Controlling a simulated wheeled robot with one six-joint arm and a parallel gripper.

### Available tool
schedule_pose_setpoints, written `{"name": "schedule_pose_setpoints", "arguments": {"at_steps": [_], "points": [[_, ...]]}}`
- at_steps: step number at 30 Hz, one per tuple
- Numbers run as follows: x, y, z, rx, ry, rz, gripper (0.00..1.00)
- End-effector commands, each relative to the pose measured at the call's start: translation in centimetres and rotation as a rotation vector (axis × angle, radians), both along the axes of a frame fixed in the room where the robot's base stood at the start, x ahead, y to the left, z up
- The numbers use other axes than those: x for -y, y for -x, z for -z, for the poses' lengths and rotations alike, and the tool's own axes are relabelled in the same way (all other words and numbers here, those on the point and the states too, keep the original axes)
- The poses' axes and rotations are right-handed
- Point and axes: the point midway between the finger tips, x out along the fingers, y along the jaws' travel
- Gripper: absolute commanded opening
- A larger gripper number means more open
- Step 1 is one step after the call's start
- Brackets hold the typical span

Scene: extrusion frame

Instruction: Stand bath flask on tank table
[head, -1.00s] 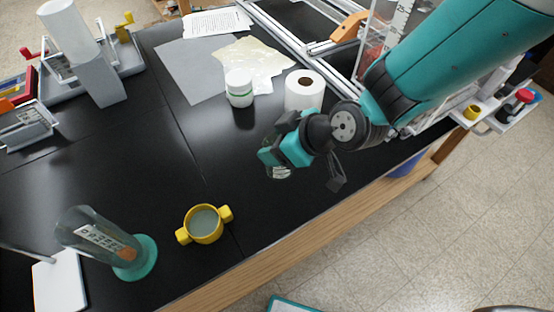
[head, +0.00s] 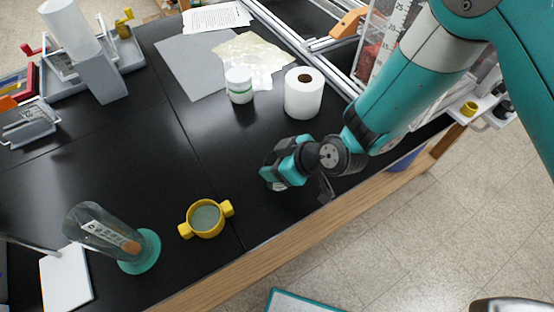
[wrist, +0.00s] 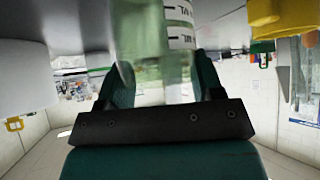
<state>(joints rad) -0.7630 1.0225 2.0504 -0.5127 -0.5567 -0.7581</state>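My gripper (head: 272,178) is over the right part of the black table (head: 150,160), between the yellow two-handled cup and the white paper roll. It is shut on a clear, greenish flask (wrist: 180,55) with a white marked label, which I take for the bath flask. In the wrist view the flask is between the two dark teal fingers (wrist: 165,85). In the head view the gripper mostly hides the flask, and only a bit shows at the fingertips (head: 277,187). I cannot tell whether its base touches the table.
The yellow cup (head: 206,219) and a glass cylinder on a teal base (head: 142,252) stand at the front left. The paper roll (head: 304,95) and a white jar (head: 239,86) stand behind. A clear scaled tank (head: 390,28) is at the back right, partly behind my arm.

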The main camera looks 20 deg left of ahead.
Motion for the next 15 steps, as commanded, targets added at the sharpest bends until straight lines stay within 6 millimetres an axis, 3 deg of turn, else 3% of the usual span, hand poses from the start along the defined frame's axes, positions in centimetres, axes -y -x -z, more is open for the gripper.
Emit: {"name": "schedule_pose_setpoints", "arguments": {"at_steps": [1,3,15], "points": [[0.01,0.00,0.05,0.000,0.001,0.000,0.70],[0.02,0.01,0.04,0.000,0.001,0.000,0.86],[0.28,0.00,-0.49,0.000,0.001,0.001,0.86]]}}
